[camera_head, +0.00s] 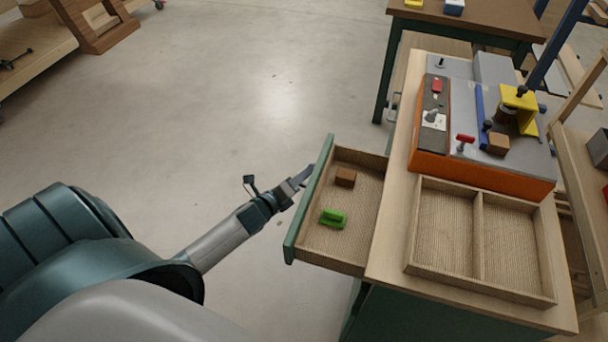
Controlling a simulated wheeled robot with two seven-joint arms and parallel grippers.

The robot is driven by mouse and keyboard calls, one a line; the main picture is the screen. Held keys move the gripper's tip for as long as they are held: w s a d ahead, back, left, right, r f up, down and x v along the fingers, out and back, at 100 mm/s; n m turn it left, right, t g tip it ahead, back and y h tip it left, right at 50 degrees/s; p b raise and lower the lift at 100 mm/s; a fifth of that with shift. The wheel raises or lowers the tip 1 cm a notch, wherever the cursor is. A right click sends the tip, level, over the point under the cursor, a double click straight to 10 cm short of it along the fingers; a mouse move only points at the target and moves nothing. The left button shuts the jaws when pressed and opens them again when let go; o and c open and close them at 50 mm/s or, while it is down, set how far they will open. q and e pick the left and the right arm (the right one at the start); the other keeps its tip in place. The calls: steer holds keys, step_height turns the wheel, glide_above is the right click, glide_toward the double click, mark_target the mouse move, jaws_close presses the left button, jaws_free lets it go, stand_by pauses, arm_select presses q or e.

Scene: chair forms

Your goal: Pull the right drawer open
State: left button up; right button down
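A drawer with a green front (308,205) stands pulled out from the left side of the workbench. Its wooden floor (350,210) shows, with a brown block (345,177) and a green piece (333,218) lying inside. My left gripper (302,176) is at the outer side of the green front, close to its upper end in the picture. The drawer's handle is hidden behind the front, so I cannot tell whether the fingers hold it. My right gripper is not in view.
The workbench top (393,225) bears a two-part wooden tray (411,240) and an orange-sided box (475,172) with tools and fixtures. A brown table (470,22) stands behind. A wooden rack (30,62) is at the far left. The grey floor between is clear.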

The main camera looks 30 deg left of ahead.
arm_select(q)
steer(key=shift+s, duration=0.15)
